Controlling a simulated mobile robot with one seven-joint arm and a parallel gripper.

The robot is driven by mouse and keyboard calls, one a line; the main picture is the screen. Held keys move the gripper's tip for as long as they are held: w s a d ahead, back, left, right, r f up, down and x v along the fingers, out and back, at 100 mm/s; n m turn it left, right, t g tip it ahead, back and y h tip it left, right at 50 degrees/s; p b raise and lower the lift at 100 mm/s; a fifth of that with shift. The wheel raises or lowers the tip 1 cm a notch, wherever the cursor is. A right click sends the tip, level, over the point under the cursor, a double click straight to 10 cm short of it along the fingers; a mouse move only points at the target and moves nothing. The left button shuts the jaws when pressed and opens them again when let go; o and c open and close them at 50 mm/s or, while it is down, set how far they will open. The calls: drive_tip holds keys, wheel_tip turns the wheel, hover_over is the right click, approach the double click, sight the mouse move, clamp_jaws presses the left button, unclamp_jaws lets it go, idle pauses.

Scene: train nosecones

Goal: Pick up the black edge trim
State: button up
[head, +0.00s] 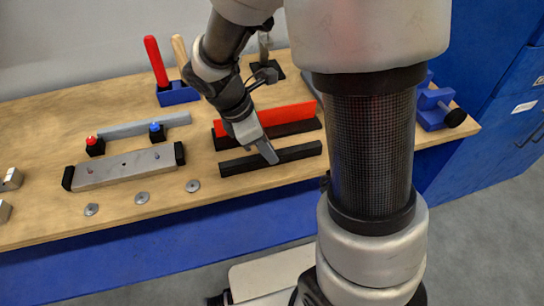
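A long black bar, which looks like the black edge trim (298,153), lies on the wooden workbench near its front edge, right of the middle. My gripper (268,157) reaches down from behind, and its grey fingertip end is at the middle of this bar, seeming to touch or overlap it. Only one finger shows clearly, so I cannot tell whether the fingers are open or shut on the bar. The bar seems to rest flat on the bench.
A red bar (290,114) stands on a black base (302,127) just behind. A grey plate with black ends (125,167) and several washers (142,197) lie to the left. A blue holder (178,94) with red and wooden handles and a blue vise (436,107) stand farther off.

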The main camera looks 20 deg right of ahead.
clamp_jaws()
wheel_tip(320, 180, up, 10)
drive_tip(key=p, duration=0.2)
drive_tip(key=shift+p, duration=0.3)
